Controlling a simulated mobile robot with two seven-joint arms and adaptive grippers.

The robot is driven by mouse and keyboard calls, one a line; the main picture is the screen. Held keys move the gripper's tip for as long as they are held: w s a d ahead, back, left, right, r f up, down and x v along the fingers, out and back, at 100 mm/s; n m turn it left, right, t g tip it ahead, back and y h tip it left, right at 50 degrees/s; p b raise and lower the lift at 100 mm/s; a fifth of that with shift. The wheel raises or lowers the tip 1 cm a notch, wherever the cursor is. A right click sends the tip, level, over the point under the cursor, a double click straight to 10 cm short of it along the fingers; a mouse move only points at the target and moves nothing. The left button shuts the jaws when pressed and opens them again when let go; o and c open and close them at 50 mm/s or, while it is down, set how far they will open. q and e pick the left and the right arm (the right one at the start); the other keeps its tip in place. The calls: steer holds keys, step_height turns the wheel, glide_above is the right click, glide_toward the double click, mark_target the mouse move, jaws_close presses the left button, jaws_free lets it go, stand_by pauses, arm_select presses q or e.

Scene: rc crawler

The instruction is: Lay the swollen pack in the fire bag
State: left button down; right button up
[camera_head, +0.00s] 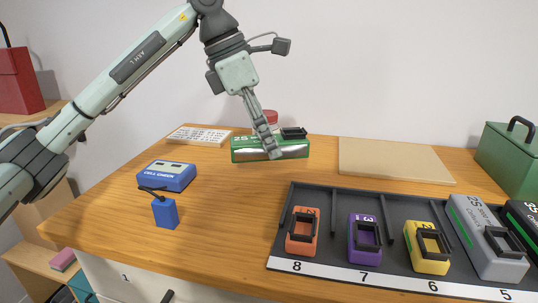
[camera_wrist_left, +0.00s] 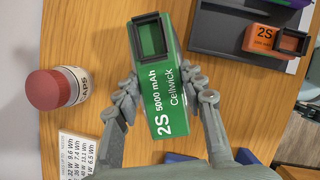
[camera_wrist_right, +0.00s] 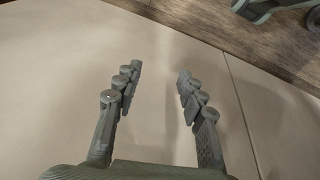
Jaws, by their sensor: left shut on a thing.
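My left gripper (camera_head: 272,148) is shut on a green battery pack (camera_head: 242,153), with its fingers on either side of it. In the left wrist view the gripper (camera_wrist_left: 160,88) holds the same pack (camera_wrist_left: 165,112), marked 2S 5000 mAh Cellwick, with a black-framed connector at its far end. I cannot tell whether the pack touches the table or whether it is swollen. My right gripper (camera_wrist_right: 155,90) is open and empty over a plain pale surface, outside the head view. No fire bag is clearly recognisable; a red box or bag (camera_head: 18,80) stands at the far left.
A dark rack (camera_head: 315,195) holds orange (camera_head: 302,232), purple (camera_head: 364,240), yellow (camera_head: 427,250) and grey (camera_head: 490,240) packs. A blue checker (camera_head: 168,177), a blue block (camera_head: 165,213), a tan board (camera_head: 395,160), a chart (camera_head: 200,136), a red-lidded jar (camera_wrist_left: 50,90) and a green box (camera_head: 508,160) stand around.

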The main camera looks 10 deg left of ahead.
mark_target(268, 158)
arm_select(q)
steer(key=shift+d+f, duration=0.1)
steer(key=shift+f, duration=1.95)
steer(key=shift+f, duration=0.1)
steer(key=c, duration=0.9)
jaws_free()
